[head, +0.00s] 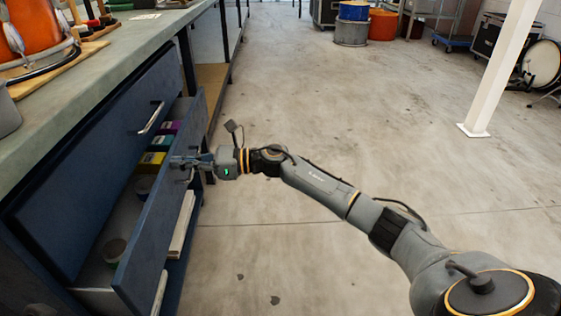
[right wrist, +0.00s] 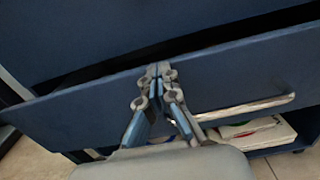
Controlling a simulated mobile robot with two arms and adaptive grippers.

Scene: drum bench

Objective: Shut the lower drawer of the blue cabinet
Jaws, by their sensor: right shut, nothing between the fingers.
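The blue cabinet (head: 70,215) stands at the left under a grey-green bench top. Its lower drawer (head: 150,235) is pulled out, and its inside shows from above. In the right wrist view the drawer front (right wrist: 80,112) runs across the picture, with a dark gap behind its top edge. A pale bar handle (right wrist: 250,107) is on that front. My right gripper (head: 178,161) is shut and empty, with its fingertips at the top edge of the drawer front; the fingers also show in the right wrist view (right wrist: 158,70). Whether they touch is unclear. My left gripper is out of view.
The drawer holds tape rolls (head: 114,250) and small yellow and purple boxes (head: 152,160). The upper drawer (head: 100,165) is shut. Papers or books (right wrist: 255,132) lie on a shelf below. An orange drum (head: 32,30) sits on the bench. The floor to the right is clear up to a white post (head: 497,70).

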